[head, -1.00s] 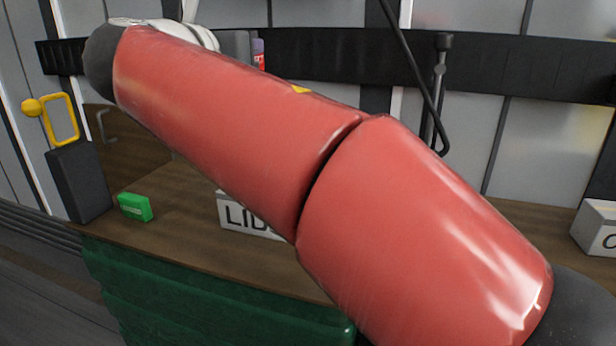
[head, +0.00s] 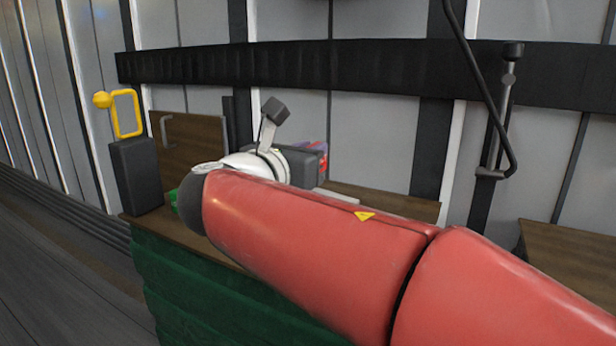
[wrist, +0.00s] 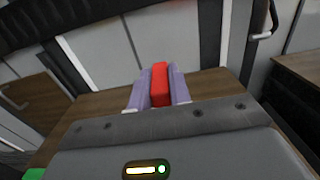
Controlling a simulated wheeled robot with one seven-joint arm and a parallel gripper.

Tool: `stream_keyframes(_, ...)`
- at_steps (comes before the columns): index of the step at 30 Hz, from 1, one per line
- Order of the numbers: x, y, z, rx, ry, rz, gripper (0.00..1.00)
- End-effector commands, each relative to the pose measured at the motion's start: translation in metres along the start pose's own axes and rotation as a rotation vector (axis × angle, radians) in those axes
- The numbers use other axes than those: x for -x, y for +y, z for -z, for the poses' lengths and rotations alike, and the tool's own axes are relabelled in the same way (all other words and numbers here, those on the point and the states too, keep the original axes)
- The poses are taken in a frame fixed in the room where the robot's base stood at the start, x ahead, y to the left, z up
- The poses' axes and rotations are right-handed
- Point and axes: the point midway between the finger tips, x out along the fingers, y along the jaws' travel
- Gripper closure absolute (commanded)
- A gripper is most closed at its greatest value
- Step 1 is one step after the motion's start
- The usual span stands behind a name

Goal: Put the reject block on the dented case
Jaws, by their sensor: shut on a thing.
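My gripper (wrist: 159,72) has two purple fingers, shut on a red block (wrist: 160,88) that stands between them. In the head view my gripper (head: 316,158) is small and partly hidden behind my wrist, raised above the wooden counter (head: 400,203). A touch of red shows at its fingers there. A pale flat surface (head: 337,196) shows just above my red arm link, perhaps the top of a box whose front is hidden. I cannot make out which thing is the dented case.
A green block (head: 173,199) is partly hidden by my arm. A black box (head: 137,176) with a yellow handle stands at the counter's left end. A wooden panel (head: 190,145) with a grey handle stands behind. Another wooden surface (head: 570,262) lies at right. A black cable hangs upper right.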

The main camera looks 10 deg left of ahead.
Motion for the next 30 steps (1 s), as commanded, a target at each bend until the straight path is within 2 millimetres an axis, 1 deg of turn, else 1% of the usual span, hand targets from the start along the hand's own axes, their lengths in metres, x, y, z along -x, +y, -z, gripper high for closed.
stream_keyframes(1,0.000,0.000,0.009,0.002,0.001,-0.001,1.00)
stream_keyframes(3,0.001,0.001,0.021,0.004,0.002,-0.001,1.00)
stream_keyframes(6,0.000,0.000,0.035,0.003,0.001,0.000,1.00)
stream_keyframes(14,0.000,0.000,0.035,0.000,0.000,0.000,1.00)
stream_keyframes(18,0.000,0.000,0.040,0.000,0.000,0.000,1.00)
stream_keyframes(19,0.000,0.000,0.039,0.000,0.000,0.000,0.78)
stream_keyframes(23,0.000,0.000,0.039,0.000,0.000,0.000,0.61)
stream_keyframes(24,0.000,0.000,0.039,0.000,0.000,0.000,0.59)
stream_keyframes(30,0.000,0.000,0.038,0.000,0.001,0.000,0.59)
